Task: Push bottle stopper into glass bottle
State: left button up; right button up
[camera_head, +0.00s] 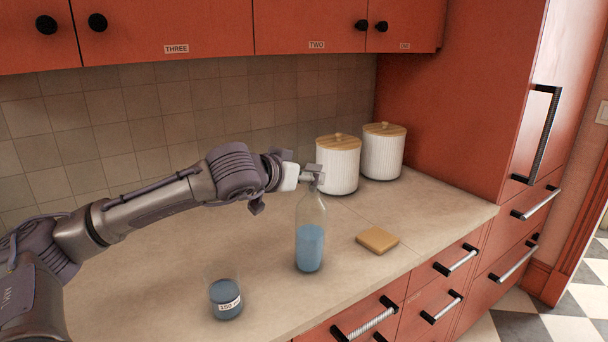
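A clear glass bottle (311,232) stands upright on the counter, its lower part filled with blue liquid. My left gripper (315,173) is right at the top of the bottle, with its fingers over the mouth. The fingers hide the mouth, and I cannot make out a stopper apart from them. At this size I cannot tell whether the fingers are open or shut, or whether they touch the glass. My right gripper is not in view.
A short glass of dark blue liquid (226,299) stands near the counter's front edge. A tan square block (377,240) lies right of the bottle. Two white ribbed canisters with wooden lids (338,166) (383,153) stand behind. Red cupboards (220,30) hang above.

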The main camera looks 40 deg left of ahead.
pick_arm(q)
jog(key=shift+s+f, duration=0.15)
jog(key=shift+f, duration=0.15)
jog(key=v, duration=0.8)
jog(key=shift+r, duration=0.25)
